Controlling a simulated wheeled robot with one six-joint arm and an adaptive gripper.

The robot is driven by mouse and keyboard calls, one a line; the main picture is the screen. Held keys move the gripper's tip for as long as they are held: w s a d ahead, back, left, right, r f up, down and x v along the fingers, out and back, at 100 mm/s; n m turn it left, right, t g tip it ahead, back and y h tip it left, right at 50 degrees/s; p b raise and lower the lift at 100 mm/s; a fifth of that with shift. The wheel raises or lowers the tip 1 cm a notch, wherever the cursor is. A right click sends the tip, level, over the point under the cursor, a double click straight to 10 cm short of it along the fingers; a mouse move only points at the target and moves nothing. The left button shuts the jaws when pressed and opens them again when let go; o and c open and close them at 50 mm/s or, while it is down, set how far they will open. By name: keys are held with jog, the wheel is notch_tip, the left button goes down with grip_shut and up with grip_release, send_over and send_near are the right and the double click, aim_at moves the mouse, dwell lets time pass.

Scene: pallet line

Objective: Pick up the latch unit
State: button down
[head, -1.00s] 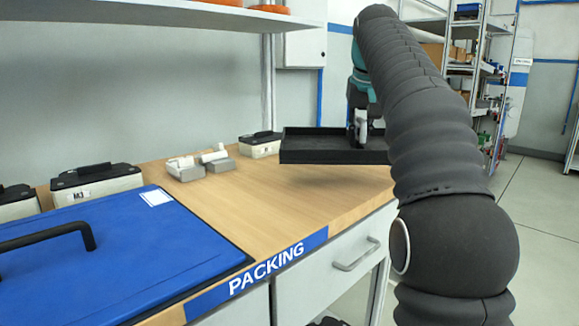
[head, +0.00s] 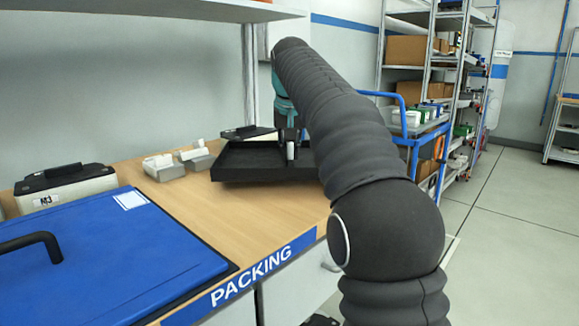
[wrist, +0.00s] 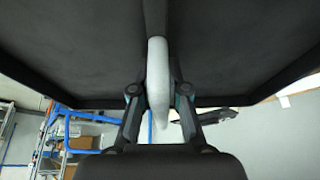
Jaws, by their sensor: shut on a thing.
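My gripper (wrist: 158,105) is shut on the pale grey upright handle (wrist: 158,70) of a black two-part tray (head: 228,174). In the head view the tray is over the far end of the packing bench; whether it touches the top I cannot tell. Its dark compartments (wrist: 70,50) look empty in the wrist view. Two small grey units with white tops stand on the bench left of the tray, a nearer one (head: 163,166) and a farther one (head: 196,157). I cannot tell whether either is the latch unit. My arm hides the tray's right end.
A blue lid with a black handle (head: 110,245) covers the bench's near left. A labelled case (head: 66,187) stands behind it; another case (head: 250,132) is partly hidden behind the tray. A blue cart with boxes (head: 410,118) and shelving stand right of my arm. The floor at right is clear.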

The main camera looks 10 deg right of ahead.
jog(key=shift+f+b, duration=0.7)
jog(key=shift+f, duration=1.3)
jog(key=c, duration=1.6)
grip_release()
jog(key=shift+f, duration=0.1)
jog(key=o, duration=0.4)
